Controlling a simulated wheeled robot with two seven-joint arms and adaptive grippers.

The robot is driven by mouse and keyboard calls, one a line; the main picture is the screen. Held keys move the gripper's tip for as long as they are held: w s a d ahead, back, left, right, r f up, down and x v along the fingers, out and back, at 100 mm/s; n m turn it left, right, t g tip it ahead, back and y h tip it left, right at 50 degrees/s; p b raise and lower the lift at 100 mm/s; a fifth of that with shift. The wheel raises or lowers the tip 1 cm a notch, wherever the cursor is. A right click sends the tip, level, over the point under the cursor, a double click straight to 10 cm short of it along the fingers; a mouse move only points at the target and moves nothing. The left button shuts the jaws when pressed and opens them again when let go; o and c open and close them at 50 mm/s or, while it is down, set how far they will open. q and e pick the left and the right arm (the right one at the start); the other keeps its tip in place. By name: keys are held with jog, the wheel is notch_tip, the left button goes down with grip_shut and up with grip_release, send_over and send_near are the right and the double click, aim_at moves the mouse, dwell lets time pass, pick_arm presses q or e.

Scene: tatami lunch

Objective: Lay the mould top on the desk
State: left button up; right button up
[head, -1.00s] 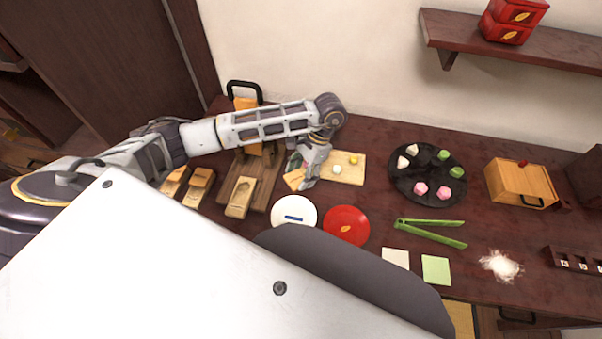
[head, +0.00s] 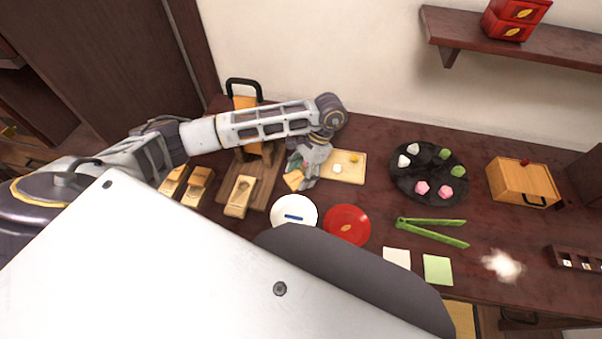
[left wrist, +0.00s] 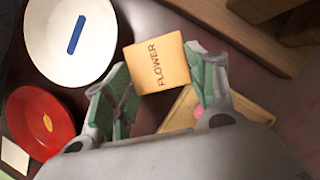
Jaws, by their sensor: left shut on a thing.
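The mould top (left wrist: 157,65) is a small square of light wood marked FLOWER. In the left wrist view it sits between the green-padded fingers of my left gripper (left wrist: 158,88), which is shut on it. In the head view the mould top (head: 293,180) shows at the left side of my left gripper (head: 303,172), over the dark desk (head: 375,145). It is between the wooden mould stand and the small cutting board. I cannot tell whether it touches the desk. My right gripper is not in view.
A small cutting board (head: 354,177) with sweets lies right of the gripper. A white plate (head: 307,222) and a red plate (head: 346,226) are in front. A wooden mould (head: 239,197) rests on a dark board to the left. A black tray (head: 404,184) stands further right.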

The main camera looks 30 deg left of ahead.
pick_arm(q)
jog(key=shift+f, duration=0.15)
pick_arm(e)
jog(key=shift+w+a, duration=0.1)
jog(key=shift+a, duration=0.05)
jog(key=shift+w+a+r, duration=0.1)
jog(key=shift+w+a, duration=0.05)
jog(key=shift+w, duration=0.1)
pick_arm(q)
jog(key=o, duration=0.9)
jog(key=shift+o, duration=0.2)
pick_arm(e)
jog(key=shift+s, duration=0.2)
pick_arm(q)
jog(key=shift+r, duration=0.2)
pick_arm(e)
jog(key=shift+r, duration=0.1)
